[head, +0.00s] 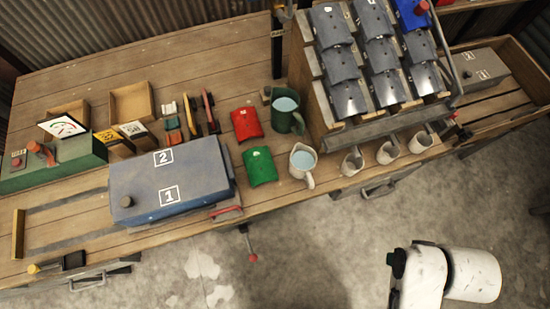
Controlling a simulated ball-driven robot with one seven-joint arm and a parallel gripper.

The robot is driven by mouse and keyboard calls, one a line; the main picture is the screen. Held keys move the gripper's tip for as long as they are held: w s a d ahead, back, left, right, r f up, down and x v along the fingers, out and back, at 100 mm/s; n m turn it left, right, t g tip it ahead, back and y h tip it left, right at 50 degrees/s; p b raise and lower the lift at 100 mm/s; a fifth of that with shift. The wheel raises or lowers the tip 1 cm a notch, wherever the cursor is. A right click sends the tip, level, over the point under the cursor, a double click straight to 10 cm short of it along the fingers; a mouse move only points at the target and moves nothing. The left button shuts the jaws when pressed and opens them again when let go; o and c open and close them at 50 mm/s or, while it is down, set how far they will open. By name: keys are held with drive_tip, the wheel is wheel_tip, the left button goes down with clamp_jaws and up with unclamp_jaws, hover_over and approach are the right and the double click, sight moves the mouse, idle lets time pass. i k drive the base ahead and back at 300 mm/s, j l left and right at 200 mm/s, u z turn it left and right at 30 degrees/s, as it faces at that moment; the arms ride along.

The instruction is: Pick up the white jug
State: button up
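The white jug (302,161) stands upright near the front edge of the wooden workbench, in the middle of the head view. It holds a pale blue liquid, and its handle points toward the front edge. Part of my white arm shows at the lower right, over the floor and well away from the jug. I cannot make out my gripper's fingers in this view.
A green jug (286,116) with similar liquid stands just behind the white one. A green curved piece (260,166) lies to its left, a red one (246,123) farther back. Small whitish cups (352,162) line the bench to its right, below a sloped rack (352,128). Floor in front is clear.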

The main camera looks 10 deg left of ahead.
sight(302, 159)
drive_tip(key=j, duration=1.05)
drive_tip(key=i+j+u, duration=0.1)
drive_tip(key=j, duration=0.95)
